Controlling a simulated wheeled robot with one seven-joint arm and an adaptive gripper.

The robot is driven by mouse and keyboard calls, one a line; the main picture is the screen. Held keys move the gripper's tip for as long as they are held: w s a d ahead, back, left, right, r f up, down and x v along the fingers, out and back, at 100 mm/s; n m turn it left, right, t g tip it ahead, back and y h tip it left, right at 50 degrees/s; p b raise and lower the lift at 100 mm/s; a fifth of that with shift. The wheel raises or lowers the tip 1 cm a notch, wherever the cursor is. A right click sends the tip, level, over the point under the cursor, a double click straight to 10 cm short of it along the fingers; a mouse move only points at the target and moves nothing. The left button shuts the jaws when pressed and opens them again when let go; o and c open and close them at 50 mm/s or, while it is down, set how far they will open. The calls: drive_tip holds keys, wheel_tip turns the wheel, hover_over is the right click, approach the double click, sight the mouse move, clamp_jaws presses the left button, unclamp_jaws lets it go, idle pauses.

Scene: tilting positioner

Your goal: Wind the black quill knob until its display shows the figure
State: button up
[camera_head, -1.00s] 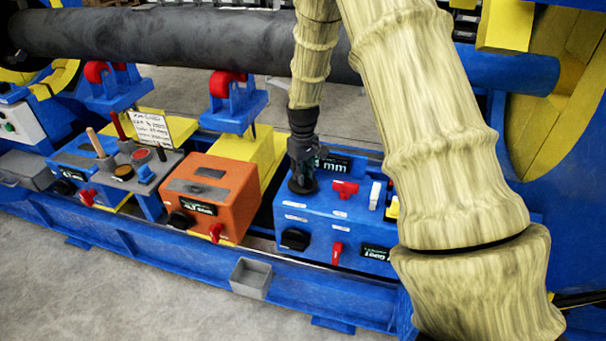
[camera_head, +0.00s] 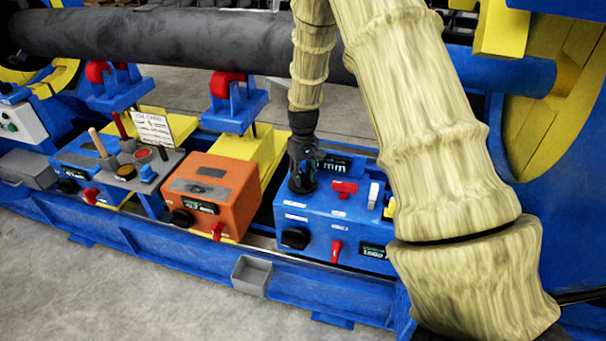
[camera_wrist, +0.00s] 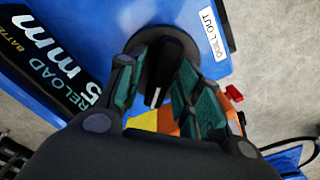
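The black quill knob (camera_wrist: 158,72) sits on the blue box's top face, beside a white label reading "QUILL OUT" (camera_wrist: 209,34). Its pale pointer line shows between my fingers. My gripper (camera_wrist: 160,82) has one finger on each side of the knob and appears closed on it. In the head view my gripper (camera_head: 302,180) points down onto the blue box (camera_head: 318,213) and hides the knob. The dark display (camera_wrist: 50,65) reads "RELOAD" and a figure ending in "5 mm"; its front part is cut off. In the head view my gripper partly covers the display (camera_head: 336,166).
Beside the gripper are a red handle (camera_head: 344,187) and a white switch (camera_head: 374,194). The box front has a black knob (camera_head: 295,238), red lever (camera_head: 336,250) and small display (camera_head: 375,252). An orange box (camera_head: 209,190) and handwritten card (camera_head: 153,130) stand left.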

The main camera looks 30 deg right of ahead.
idle(0.3)
wheel_tip(320, 180, up, 12)
idle(0.6)
idle(0.4)
